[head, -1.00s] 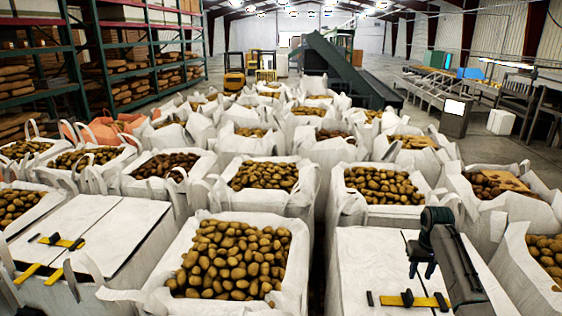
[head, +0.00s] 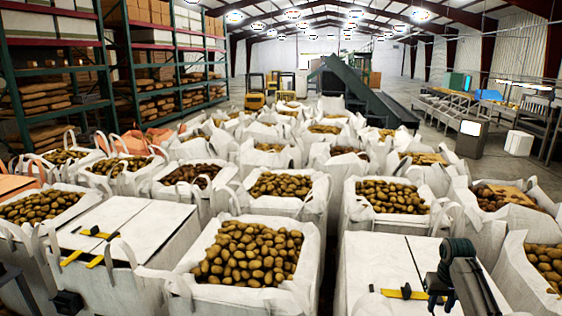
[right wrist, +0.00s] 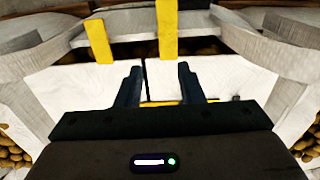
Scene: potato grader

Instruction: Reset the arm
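My right gripper (head: 440,291) is at the lower right in the head view, over the white flat top of a covered sack (head: 385,262). The right wrist view shows its two dark fingers (right wrist: 160,84) spread apart with nothing between them. A yellow bar (head: 405,293) with dark ends lies on that top beside the gripper. Dark parts that look like my left arm show at the lower left edge of the head view, but no left fingertips can be made out.
An open sack of potatoes (head: 248,253) stands at front centre. Left of it is another flat-topped sack (head: 140,225) with yellow bars (head: 95,233) on it. More potato sacks fill the floor behind. Shelves (head: 60,100) stand left, and a conveyor (head: 365,95) stands far back.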

